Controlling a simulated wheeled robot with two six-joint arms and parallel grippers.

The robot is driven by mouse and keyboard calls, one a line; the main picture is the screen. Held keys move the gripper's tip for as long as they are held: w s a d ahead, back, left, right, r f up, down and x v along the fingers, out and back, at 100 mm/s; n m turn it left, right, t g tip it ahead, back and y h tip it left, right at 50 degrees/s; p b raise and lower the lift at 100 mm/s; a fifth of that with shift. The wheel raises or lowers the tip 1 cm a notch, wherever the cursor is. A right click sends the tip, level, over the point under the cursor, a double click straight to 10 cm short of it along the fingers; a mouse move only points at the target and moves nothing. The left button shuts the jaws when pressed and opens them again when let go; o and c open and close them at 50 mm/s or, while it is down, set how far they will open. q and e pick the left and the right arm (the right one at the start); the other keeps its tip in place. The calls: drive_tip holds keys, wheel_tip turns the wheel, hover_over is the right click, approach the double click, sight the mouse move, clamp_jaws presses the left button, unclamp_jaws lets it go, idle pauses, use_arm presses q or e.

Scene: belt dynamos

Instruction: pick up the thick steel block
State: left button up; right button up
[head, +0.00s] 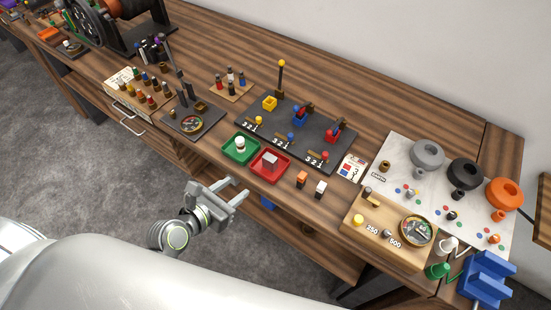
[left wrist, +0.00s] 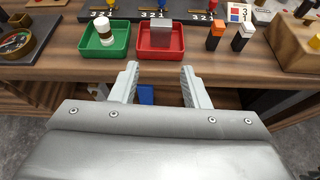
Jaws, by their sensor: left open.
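A grey metallic block (head: 270,159), which looks like the thick steel block, stands in the red tray (head: 257,167) near the bench's front edge. In the left wrist view the block (left wrist: 168,36) rises from the middle of the red tray (left wrist: 147,51). My left gripper (head: 239,189) is open and empty, in front of the bench edge and short of the tray. In the left wrist view its two fingers (left wrist: 160,82) point toward the red tray with a wide gap between them. My right gripper is not in view.
A green tray (head: 231,157) with a white-topped piece sits left of the red tray. Orange-topped (head: 302,179) and white-topped (head: 320,188) pieces stand to its right. A dark board (head: 280,124) with levers lies behind. A wooden gauge box (head: 376,225) is further right.

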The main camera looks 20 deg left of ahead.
use_arm(q)
drive_tip(key=r, duration=0.1)
drive_tip(key=p, duration=0.1)
approach(267, 163)
drive_tip(key=x, duration=0.6)
drive_tip(key=shift+d+r, duration=0.2)
drive_tip(key=shift+r, duration=0.15)
drive_tip(key=shift+f+p+x, duration=0.15)
drive_tip(key=shift+p+x, duration=0.05)
drive_tip(key=shift+x, duration=1.2)
drive_tip(key=shift+f+p+x, duration=0.15)
drive_tip(key=shift+x, duration=1.25)
drive_tip(key=shift+s+a, duration=0.15)
drive_tip(key=c, duration=0.9)
